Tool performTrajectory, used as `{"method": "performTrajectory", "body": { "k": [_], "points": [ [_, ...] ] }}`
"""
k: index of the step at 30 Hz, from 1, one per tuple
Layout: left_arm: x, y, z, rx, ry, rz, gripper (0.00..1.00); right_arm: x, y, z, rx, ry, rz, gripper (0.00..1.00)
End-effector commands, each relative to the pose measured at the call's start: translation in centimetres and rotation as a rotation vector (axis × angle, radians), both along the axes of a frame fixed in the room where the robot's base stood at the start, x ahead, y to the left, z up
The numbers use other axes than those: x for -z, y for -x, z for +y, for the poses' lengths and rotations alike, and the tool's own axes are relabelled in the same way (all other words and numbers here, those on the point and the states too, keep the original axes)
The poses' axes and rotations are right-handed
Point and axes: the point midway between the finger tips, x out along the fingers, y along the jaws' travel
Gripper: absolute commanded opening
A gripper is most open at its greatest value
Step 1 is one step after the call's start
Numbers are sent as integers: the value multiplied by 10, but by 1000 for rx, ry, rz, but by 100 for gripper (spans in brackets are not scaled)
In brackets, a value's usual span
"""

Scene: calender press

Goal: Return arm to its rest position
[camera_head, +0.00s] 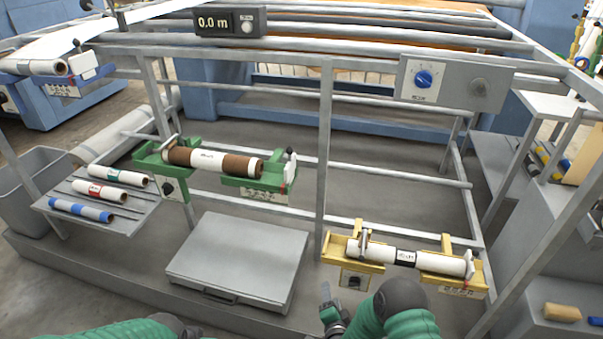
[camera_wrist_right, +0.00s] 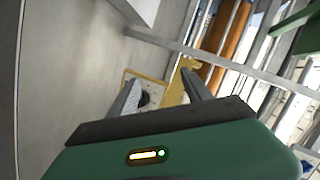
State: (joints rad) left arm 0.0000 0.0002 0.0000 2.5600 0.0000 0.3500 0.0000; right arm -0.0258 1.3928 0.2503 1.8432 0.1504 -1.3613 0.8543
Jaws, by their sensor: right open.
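My right gripper (camera_head: 328,296) is low at the bottom centre of the head view, in front of the machine frame. In the right wrist view its two fingers (camera_wrist_right: 160,92) are spread apart, with nothing between them that they touch. The yellow holder (camera_head: 345,277) with a white roll (camera_head: 385,254) lies beyond and to the right of it; part of the yellow holder (camera_wrist_right: 150,79) also shows past the fingers in the wrist view. A green sleeve of my left arm shows at the bottom left, but the left gripper is not visible.
A green holder (camera_head: 271,177) carries a brown and white roll (camera_head: 240,165). A grey flat box (camera_head: 240,259) stands left of my right gripper. A shelf (camera_head: 120,222) with several small rolls is at the left. A steel post (camera_head: 325,150) rises behind the gripper.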

Motion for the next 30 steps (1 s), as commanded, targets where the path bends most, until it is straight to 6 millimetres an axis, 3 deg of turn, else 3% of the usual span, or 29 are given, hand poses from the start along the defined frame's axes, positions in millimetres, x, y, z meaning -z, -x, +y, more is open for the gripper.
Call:
{"method": "performTrajectory", "body": {
  "k": [1, 3, 7, 13, 23, 24, 30],
  "points": [
    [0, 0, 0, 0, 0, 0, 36, -25, -9, 1, -67, 71, 56, 58],
    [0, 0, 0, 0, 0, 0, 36, -49, -7, 0, -172, 187, 162, 58],
    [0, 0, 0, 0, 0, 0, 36, -96, 23, -17, -352, 400, 356, 58],
    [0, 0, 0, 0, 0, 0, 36, -150, 111, -55, -577, 631, 622, 58],
    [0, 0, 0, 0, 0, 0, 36, -198, 258, -94, -855, 769, 910, 58],
    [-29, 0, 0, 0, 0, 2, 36, -225, 255, -93, -855, 768, 910, 58],
    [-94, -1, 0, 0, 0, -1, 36, -288, 253, -93, -853, 765, 910, 58]
  ]
}}
